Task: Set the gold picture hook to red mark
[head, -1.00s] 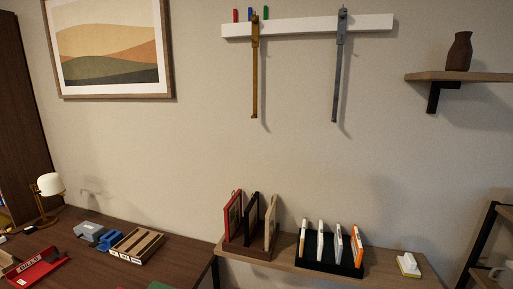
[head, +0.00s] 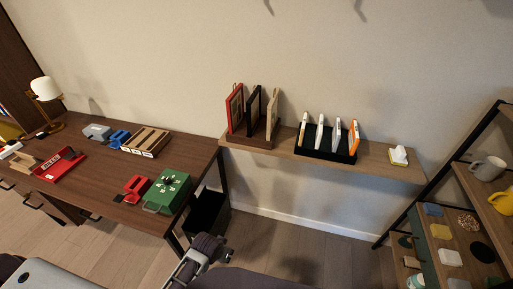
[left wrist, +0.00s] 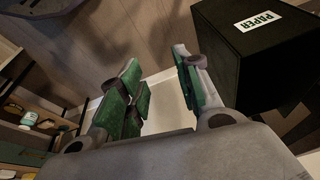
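The gold picture hook, its white rail and the red mark are outside both current views. Only dark shadow tips from the hanging hooks show on the wall at the top of the head view. My left gripper (head: 200,258) is low at the bottom centre of the head view, in front of the desk and shelf. In the left wrist view its green-padded fingers (left wrist: 158,88) are apart with nothing between them. My right gripper is not in view.
A wall shelf (head: 375,168) holds upright frames and a black rack (head: 325,151). The desk (head: 105,205) at left carries a green box (head: 170,190) and red tray (head: 60,167). A black paper bin (left wrist: 255,50) stands near my left gripper. A shelving unit (head: 410,205) is at right.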

